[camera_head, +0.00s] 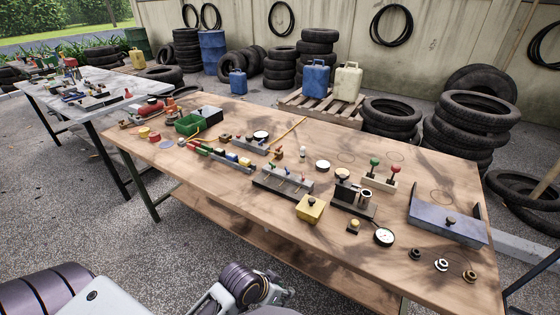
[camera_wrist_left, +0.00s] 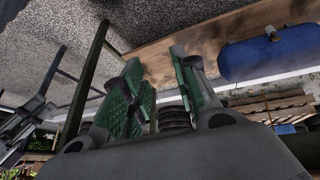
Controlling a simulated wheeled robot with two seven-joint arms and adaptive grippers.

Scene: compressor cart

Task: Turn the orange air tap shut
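I cannot make out with certainty an orange air tap in either view. In the left wrist view a rounded blue body (camera_wrist_left: 268,60) lies at the upper right by a wooden surface, with a small dark brownish knob (camera_wrist_left: 271,33) at its edge. In the head view a blue-grey tray-like piece (camera_head: 440,228) with a small dark knob (camera_head: 451,220) sits at the right end of the table. My right gripper is not visible.
The wooden table (camera_head: 200,160) holds a yellow box (camera_head: 310,208), a green bin (camera_head: 188,123), gauges, valves and fittings. Another table (camera_head: 60,95) stands at the left. Tyres (camera_head: 478,120) and a pallet (camera_head: 318,107) are behind. Gravel floor in front is clear.

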